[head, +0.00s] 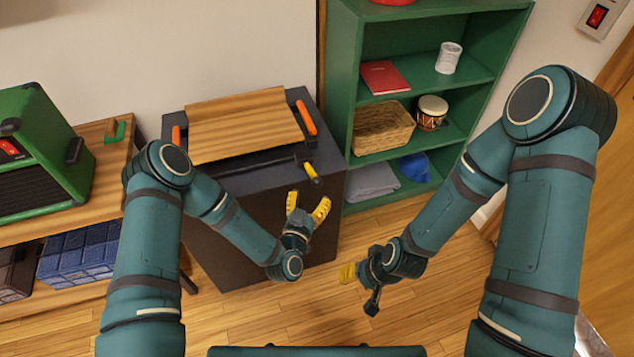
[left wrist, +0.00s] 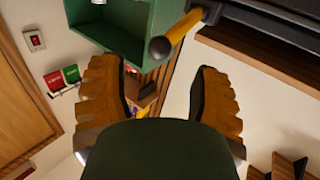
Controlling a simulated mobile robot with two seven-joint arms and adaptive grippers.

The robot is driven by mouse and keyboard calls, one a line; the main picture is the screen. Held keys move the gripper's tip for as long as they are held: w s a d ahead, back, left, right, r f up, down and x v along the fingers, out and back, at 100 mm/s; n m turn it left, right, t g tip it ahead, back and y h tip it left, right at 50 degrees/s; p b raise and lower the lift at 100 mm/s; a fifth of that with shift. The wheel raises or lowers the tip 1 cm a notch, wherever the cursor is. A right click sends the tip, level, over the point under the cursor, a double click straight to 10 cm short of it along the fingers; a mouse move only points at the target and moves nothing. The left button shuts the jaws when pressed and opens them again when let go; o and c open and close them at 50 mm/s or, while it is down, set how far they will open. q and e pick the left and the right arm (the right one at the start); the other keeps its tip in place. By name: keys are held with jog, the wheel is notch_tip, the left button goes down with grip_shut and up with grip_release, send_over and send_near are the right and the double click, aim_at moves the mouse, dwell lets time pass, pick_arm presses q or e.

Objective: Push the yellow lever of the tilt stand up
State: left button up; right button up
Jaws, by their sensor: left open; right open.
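The tilt stand (head: 245,190) is a dark cabinet with a tilted wooden board (head: 240,122) on top. Its yellow lever (head: 310,170) sticks out at the front right of the top and slants down to a dark knob. In the left wrist view the lever (left wrist: 183,27) shows its knob above and beyond my fingertips, between them sideways. My left gripper (head: 308,208) is open and empty just below the lever, fingers pointing up; I see no contact. It also shows in the left wrist view (left wrist: 160,75). My right gripper (head: 347,273) is open, lower and to the right, over the floor.
Orange handles (head: 306,118) flank the board. A green shelf (head: 340,80) with a basket (head: 383,128), a drum and a red book stands at the right. A wooden bench (head: 105,165) with a green amp (head: 40,150) stands at the left. Floor in front is clear.

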aim_at(316, 186)
pick_arm(q)
jog(key=x, duration=0.6)
jog(key=shift+w+d+b, duration=0.15)
jog(key=shift+w+b, duration=0.2)
jog(key=shift+w, duration=0.05)
grip_shut()
